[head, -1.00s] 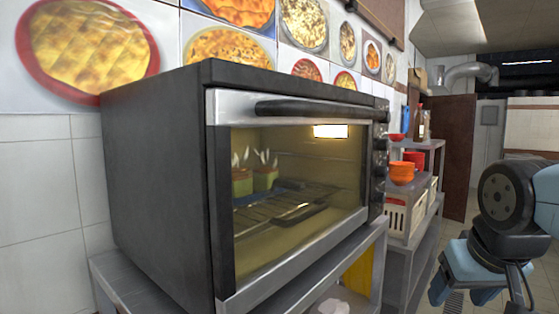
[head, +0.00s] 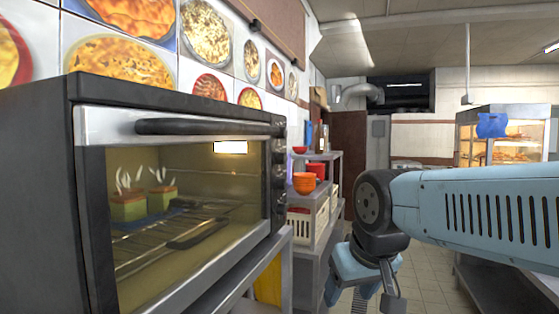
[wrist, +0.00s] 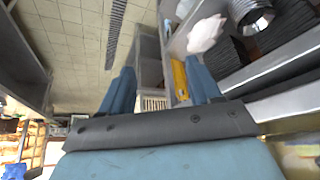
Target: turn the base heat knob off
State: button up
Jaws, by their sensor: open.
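A dark toaster oven (head: 35,180) with a glass door stands on the left in the head view, its inside lit. Several knobs sit in a column on its right front panel (head: 279,165), seen almost edge-on. I cannot tell which is the base heat knob or how any is set. My gripper (head: 349,295) hangs low, right of the oven and apart from it, partly cut by the frame's bottom. In the wrist view my gripper (wrist: 162,70) has its two blue fingers spread with nothing between them. The knobs are not visible in the wrist view.
A lit display case (head: 500,150) stands at the right. Tiled floor (head: 425,270) lies open between.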

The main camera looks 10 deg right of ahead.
jog(key=m+t+y, duration=0.3)
jog(key=m+y, duration=1.3)
send_near(286, 160)
jog(key=x, duration=0.8)
jog(key=shift+w+a, duration=0.15)
jog(key=shift+a, duration=0.15)
jog(key=shift+c, duration=0.2)
